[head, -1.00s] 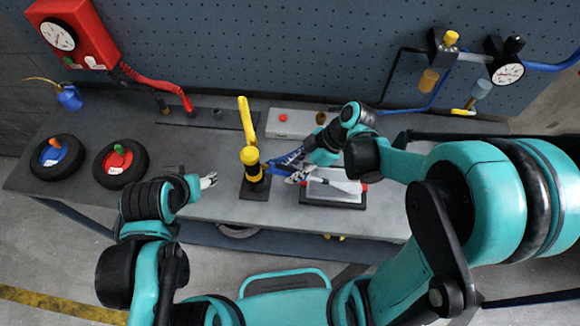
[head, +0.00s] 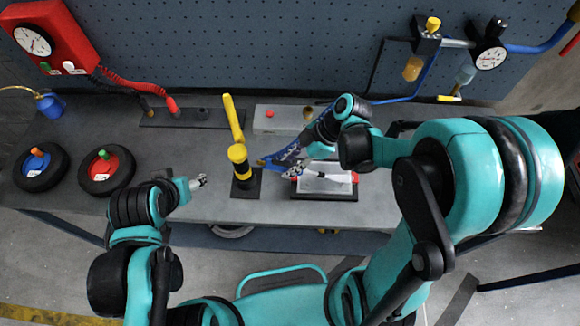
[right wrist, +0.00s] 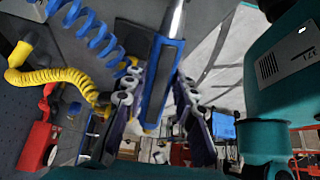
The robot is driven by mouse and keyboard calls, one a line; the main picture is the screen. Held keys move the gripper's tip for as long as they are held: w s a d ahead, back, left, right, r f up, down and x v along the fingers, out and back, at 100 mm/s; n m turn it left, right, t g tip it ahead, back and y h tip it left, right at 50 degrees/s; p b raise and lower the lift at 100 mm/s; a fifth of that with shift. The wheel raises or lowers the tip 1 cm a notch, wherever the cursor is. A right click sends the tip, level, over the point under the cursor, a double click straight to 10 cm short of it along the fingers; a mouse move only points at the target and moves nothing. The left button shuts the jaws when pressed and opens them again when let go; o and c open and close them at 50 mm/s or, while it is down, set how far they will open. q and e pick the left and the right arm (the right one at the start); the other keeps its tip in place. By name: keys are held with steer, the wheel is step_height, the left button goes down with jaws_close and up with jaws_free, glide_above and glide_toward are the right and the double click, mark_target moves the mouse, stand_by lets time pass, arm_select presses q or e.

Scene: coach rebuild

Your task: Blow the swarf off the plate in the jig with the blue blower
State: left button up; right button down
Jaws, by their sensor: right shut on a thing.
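My right gripper (head: 290,172) is shut on the blue blower (right wrist: 163,85), just left of the jig. In the right wrist view the blower's blue body lies between the fingers, with its silver nozzle toward the top. The jig (head: 322,197) is a dark base with red parts at its side, holding a pale plate (head: 318,184). The gripper and nozzle cover part of the plate, and swarf is too small to make out. My left gripper (head: 199,182) hangs near the bench's front edge, left of the yellow post, and looks empty; its opening is unclear.
A yellow-and-black post (head: 238,158) stands close left of the right gripper. Two black wheels (head: 40,168) lie at the bench's left, near a small blue can (head: 50,104). A grey box with a red button (head: 285,118) stands behind. A blue coiled hose (right wrist: 85,32) runs near the blower.

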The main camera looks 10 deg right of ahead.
steer(key=shift+w, duration=0.55)
stand_by(0.9)
steer(key=shift+s, duration=0.1)
steer(key=c, duration=2)
jaws_free()
jaws_close()
steer(key=shift+r, duration=0.1)
